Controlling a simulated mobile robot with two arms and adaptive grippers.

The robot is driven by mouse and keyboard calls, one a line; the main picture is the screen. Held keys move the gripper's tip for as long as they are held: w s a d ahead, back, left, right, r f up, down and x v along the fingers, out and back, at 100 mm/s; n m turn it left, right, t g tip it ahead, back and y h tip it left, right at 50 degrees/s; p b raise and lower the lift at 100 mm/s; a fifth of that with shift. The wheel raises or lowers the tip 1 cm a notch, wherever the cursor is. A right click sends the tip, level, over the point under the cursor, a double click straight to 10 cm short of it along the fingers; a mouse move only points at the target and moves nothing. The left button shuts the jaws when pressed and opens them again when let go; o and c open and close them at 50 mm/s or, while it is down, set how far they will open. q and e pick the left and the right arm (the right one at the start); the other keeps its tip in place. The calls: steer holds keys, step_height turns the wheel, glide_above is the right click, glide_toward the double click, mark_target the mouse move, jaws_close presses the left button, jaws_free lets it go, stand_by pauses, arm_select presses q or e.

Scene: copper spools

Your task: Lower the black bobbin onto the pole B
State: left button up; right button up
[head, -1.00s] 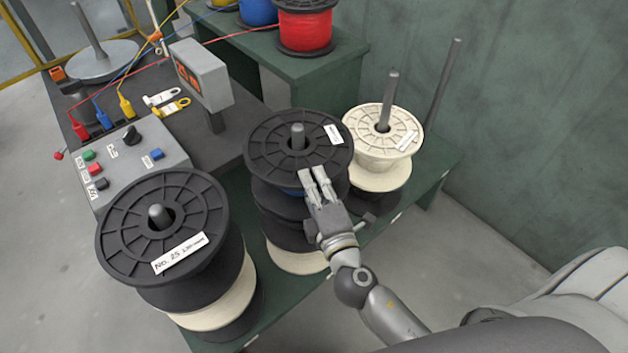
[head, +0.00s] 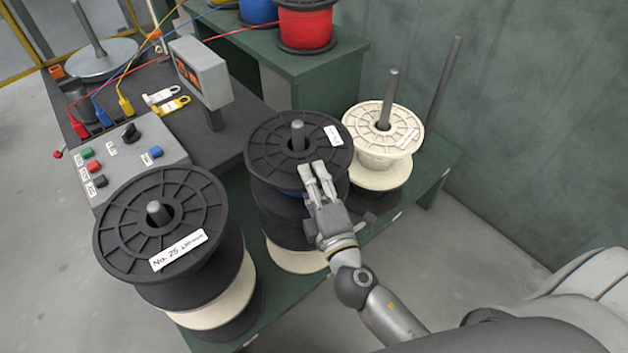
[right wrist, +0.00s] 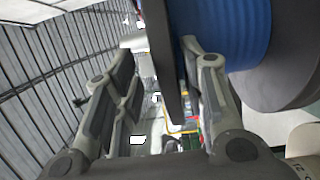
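The black bobbin (head: 270,150) with blue wire sits around the middle pole (head: 298,134), whose tip sticks out above its top flange. It rests on top of a stack of other spools. No letter shows on the pole. My right gripper (head: 312,172) is at the near right edge of that flange. In the right wrist view, the flange (right wrist: 165,60) passes between my fingers, with the blue wire (right wrist: 230,35) to the right. A gap shows between the left fingers and the flange, so the gripper looks open around the rim. My left gripper is not in view.
A black-topped stack (head: 150,225) labelled No. 25 stands on a pole front left. A cream spool (head: 375,130) sits around a taller pole at right, and a bare pole (head: 445,85) stands behind it. A control box (head: 135,165) and display (head: 200,72) stand at left.

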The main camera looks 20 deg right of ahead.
steer(key=shift+f, duration=0.35)
steer(key=s, duration=1.2)
steer(key=shift+a, duration=0.3)
steer(key=s+d+f+m+g, duration=0.1)
steer(key=s+f+m+g, duration=0.15)
steer(key=f, duration=0.85)
steer(key=s+d+f+m+g+p, duration=0.15)
steer(key=f+g, duration=0.25)
steer(key=f, duration=0.8)
steer(key=s+d+f+m+g, duration=0.1)
steer(key=s+d+f+g, duration=0.15)
steer(key=f, duration=0.85)
steer(key=s+d+f+m+g, duration=0.1)
steer(key=s+f+m+g, duration=0.3)
steer(key=s+f, duration=0.5)
steer(key=s+d+f+m+g+y, duration=0.1)
steer(key=s+f+m+g, duration=0.3)
steer(key=s+f, duration=0.5)
steer(key=s+m, duration=0.1)
steer(key=s, duration=0.2)
steer(key=shift+d+f+m+p, duration=0.25)
steer(key=shift+d+m+p, duration=0.05)
steer(key=shift+m+p, duration=0.1)
